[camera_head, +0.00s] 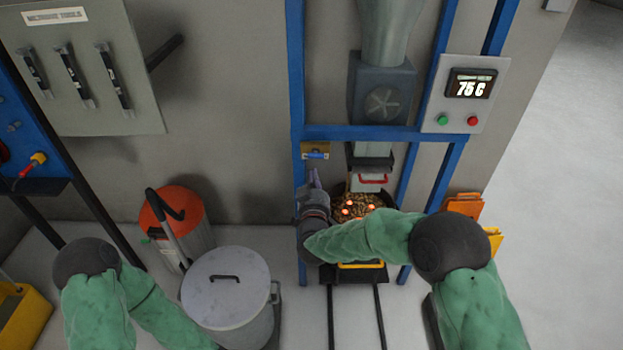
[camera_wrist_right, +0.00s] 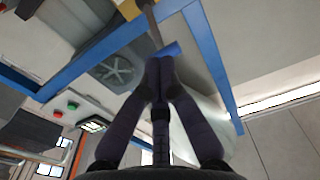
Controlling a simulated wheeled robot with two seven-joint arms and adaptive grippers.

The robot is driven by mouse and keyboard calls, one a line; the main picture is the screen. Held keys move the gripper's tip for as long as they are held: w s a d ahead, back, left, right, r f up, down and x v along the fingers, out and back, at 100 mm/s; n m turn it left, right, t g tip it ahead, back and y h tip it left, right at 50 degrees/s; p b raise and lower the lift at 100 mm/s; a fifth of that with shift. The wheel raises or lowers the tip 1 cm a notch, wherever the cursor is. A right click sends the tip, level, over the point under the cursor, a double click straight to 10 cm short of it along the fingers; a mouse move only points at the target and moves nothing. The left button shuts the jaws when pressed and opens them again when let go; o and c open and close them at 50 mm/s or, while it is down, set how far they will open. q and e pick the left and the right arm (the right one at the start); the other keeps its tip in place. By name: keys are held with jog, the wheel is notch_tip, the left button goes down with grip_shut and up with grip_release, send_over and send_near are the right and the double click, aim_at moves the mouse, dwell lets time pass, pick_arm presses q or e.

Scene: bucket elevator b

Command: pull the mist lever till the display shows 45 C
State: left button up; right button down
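The display (camera_head: 471,84) on a grey panel reads 75 C. A small lever with a blue handle (camera_head: 316,156) sits on a brass-coloured plate on the blue frame; I take it as the mist lever. The handle also shows in the right wrist view (camera_wrist_right: 171,48). My right gripper (camera_head: 313,173) points up at the handle from just below. In the wrist view its fingers (camera_wrist_right: 160,62) come together, their tips right at the handle. I cannot tell whether any of the handle is between them. My left gripper is out of view; only the left arm shows.
A bin with glowing embers (camera_head: 358,207) stands under the chute, close to my right forearm. A green and a red button (camera_head: 473,121) sit below the display. A lidded grey drum (camera_head: 228,290) and an orange-topped canister (camera_head: 172,212) stand left. Blue posts (camera_head: 296,75) flank the lever.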

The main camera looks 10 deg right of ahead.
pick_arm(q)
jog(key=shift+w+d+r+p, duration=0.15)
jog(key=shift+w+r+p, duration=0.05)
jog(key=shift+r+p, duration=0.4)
pick_arm(e)
jog(key=s+a+f, duration=0.1)
jog(key=s+f, duration=0.4)
jog(key=s, duration=0.1)
jog(key=shift+s, duration=0.25)
dwell(1.5)
pick_arm(q)
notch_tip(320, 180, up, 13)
jog(key=p, duration=1.2)
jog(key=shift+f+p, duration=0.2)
jog(key=shift+p, duration=0.15)
pick_arm(e)
jog(key=w+d+r+g, duration=0.1)
jog(key=w+r+g, duration=0.2)
jog(key=r, duration=1.3)
jog(key=shift+w+r+y, duration=0.2)
jog(key=shift+w+y, duration=0.2)
jog(key=shift+w, duration=0.8)
jog(key=shift+w, duration=0.15)
